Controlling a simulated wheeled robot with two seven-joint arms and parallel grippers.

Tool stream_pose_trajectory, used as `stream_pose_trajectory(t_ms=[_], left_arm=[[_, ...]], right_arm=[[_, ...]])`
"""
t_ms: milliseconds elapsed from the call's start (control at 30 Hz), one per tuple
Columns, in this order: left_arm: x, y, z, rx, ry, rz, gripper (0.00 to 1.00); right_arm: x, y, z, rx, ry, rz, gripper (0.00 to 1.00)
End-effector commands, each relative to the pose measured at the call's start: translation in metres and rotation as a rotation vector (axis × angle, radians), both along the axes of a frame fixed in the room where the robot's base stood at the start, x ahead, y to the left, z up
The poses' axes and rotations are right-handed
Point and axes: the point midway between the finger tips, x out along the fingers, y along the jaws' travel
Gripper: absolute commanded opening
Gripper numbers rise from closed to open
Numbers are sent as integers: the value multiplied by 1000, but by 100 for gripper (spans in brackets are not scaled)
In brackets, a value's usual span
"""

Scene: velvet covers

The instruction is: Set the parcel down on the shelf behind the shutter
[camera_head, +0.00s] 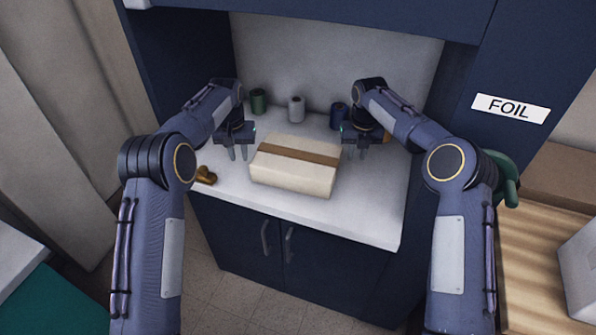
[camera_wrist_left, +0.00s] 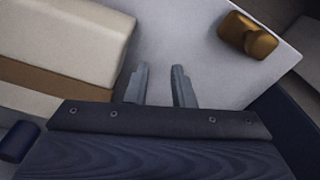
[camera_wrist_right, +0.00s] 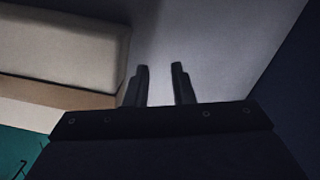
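The parcel (camera_head: 292,178) is a cream box with a brown band, lying on the white shelf (camera_head: 370,215) of a dark blue cabinet. It also shows at the left of the left wrist view (camera_wrist_left: 75,40) and of the right wrist view (camera_wrist_right: 60,45). My left gripper (camera_head: 238,154) is open and empty, just left of the parcel. My right gripper (camera_head: 360,154) is open and empty, just right of the parcel. Neither gripper visibly touches it. The blue panel (camera_head: 330,14) above the opening may be the shutter, raised; I cannot tell for sure.
Green (camera_head: 259,101), white (camera_head: 296,109) and blue (camera_head: 339,116) spools stand behind the parcel. A brass object (camera_head: 206,175) lies at the shelf's left. A FOIL label (camera_head: 510,108) marks the right cabinet. The shelf front is clear.

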Motion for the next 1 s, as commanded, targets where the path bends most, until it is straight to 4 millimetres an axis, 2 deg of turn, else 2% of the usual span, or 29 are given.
stream_pose_trajectory(t_ms=[167, 267, 367, 700, 833, 1000], left_arm=[[0, 0, 1, 0, -1, 0, 22], [0, 0, 9, 0, -3, 0, 22], [-1, 0, 24, 0, -4, 0, 22], [-6, 0, 94, 0, -4, 1, 22], [-7, 0, 110, 0, -2, 0, 22], [-8, 0, 119, 0, 0, 0, 22]], right_arm=[[0, 0, 0, 0, 0, 0, 22], [0, 0, 0, 0, 0, 0, 22], [0, 0, 0, 0, 0, 0, 22], [0, 0, 0, 0, 0, 0, 22], [0, 0, 0, 0, 0, 0, 22], [0, 0, 5, 0, -2, 0, 22]])
